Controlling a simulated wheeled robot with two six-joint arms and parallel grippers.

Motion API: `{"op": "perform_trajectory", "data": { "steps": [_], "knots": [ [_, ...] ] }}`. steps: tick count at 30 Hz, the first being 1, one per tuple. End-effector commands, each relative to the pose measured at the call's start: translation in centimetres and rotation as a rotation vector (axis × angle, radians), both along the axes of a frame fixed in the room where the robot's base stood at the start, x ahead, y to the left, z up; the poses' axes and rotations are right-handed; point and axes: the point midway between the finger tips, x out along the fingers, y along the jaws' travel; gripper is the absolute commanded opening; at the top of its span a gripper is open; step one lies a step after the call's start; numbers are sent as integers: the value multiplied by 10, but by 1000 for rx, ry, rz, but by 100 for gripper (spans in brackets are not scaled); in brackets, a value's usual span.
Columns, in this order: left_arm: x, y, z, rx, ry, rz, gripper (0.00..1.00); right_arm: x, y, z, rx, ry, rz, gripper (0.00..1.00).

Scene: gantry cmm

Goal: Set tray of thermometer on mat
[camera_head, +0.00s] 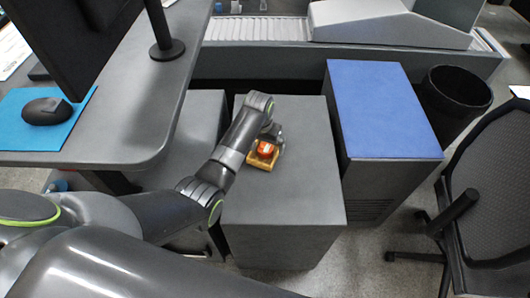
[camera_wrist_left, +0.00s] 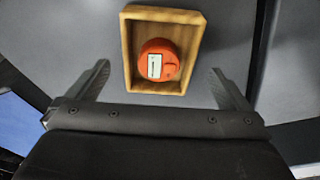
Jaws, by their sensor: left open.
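A small wooden tray (camera_head: 262,163) with raised rims sits on top of the middle grey cabinet. A round orange-red thermometer (camera_head: 265,149) with a white label lies in it. In the left wrist view the tray (camera_wrist_left: 128,50) and the thermometer (camera_wrist_left: 168,68) lie just beyond the fingertips. My left gripper (camera_head: 272,143) is over the tray in the head view, open and empty, with its fingers apart on either side of the tray's near end (camera_wrist_left: 159,72). A flat blue mat (camera_head: 380,108) covers the top of the cabinet to the right and is bare. My right gripper is out of view.
The middle cabinet top (camera_head: 290,205) is clear around the tray. A gap separates it from the mat's cabinet. A black bin (camera_head: 455,95) and an office chair (camera_head: 490,190) stand at the right. A desk with a mouse (camera_head: 47,111) is at the left.

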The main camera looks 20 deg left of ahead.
Motion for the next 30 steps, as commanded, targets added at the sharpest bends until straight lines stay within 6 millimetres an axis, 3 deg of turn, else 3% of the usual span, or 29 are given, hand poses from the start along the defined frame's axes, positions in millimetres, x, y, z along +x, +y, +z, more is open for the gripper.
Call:
{"op": "perform_trajectory", "data": {
  "steps": [7,18,27,30],
  "knots": [
    [6,-2,-28,0,3,0,100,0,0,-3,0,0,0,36],
    [7,-2,-34,0,0,0,100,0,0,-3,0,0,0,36],
    [7,-1,-34,0,0,0,61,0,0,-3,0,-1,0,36],
    [7,-2,-33,0,-1,0,54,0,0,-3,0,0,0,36]
  ]
}}
